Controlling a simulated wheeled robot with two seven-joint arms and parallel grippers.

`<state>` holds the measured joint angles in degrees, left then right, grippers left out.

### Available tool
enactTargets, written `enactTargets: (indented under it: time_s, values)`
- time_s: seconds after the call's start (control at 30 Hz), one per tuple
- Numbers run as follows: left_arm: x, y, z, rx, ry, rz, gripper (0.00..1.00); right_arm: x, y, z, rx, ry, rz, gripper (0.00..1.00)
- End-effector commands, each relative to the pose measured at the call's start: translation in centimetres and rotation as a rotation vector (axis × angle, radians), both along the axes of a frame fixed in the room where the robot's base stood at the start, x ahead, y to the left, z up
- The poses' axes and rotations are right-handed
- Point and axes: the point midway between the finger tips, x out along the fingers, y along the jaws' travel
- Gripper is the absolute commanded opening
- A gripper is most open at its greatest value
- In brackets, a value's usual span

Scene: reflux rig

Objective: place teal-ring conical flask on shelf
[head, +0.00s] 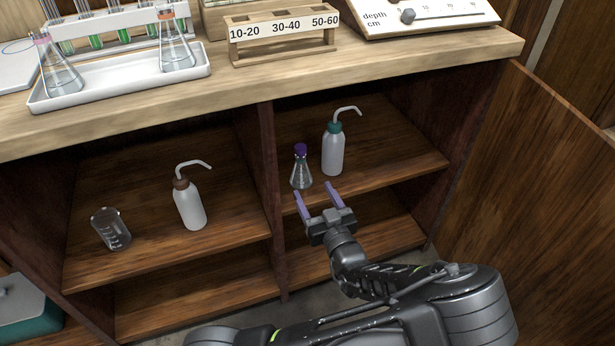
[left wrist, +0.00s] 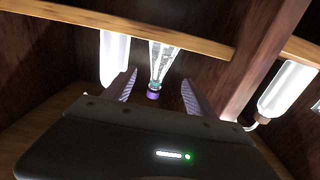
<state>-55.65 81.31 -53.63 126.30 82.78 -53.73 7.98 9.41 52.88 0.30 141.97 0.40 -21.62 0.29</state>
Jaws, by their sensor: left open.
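A conical flask (head: 301,178) with a purple stopper stands upright on the right-hand shelf (head: 395,160) of the cabinet. In the left wrist view, which is upside down, the flask (left wrist: 163,58) shows a teal band at its neck by the purple stopper. My left gripper (head: 313,191) is open, its two purple fingers pointing at the flask from just in front. In the left wrist view the flask neck appears between the fingers (left wrist: 158,82), with gaps on both sides. The fingers hold nothing. My right gripper is not in view.
A teal-collared wash bottle (head: 333,152) stands close right of the flask. A divider (head: 270,195) separates the left shelf, holding a brown-collared wash bottle (head: 190,205) and a beaker (head: 111,230). An open door (head: 540,190) is at right. Two flasks stand in a white tray (head: 120,88) above.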

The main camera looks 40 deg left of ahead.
Motion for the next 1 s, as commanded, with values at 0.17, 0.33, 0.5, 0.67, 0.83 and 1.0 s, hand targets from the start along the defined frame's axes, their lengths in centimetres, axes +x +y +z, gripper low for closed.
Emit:
enactTargets:
  time_s: [0.17, 0.33, 0.5, 0.67, 0.83, 1.0]
  values:
    - [-1.1, -1.5, 0.1, 0.000, 0.000, 0.000, 0.65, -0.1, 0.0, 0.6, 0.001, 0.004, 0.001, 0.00]
    - [-1.3, -1.8, 0.0, 0.000, 0.000, 0.001, 0.65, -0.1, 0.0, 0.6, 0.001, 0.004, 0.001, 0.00]
    - [-1.2, -1.8, 0.0, 0.000, 0.000, 0.000, 0.65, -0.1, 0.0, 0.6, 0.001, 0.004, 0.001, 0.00]
    - [-1.2, -1.8, 0.0, 0.000, 0.000, 0.000, 0.65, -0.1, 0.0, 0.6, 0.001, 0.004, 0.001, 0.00]
    - [-1.2, -1.7, 0.0, 0.000, 0.000, 0.000, 0.65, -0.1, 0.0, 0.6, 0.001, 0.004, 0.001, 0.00]
    - [-1.2, -1.7, -0.1, -0.001, 0.003, 0.000, 0.65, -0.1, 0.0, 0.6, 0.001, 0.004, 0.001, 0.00]
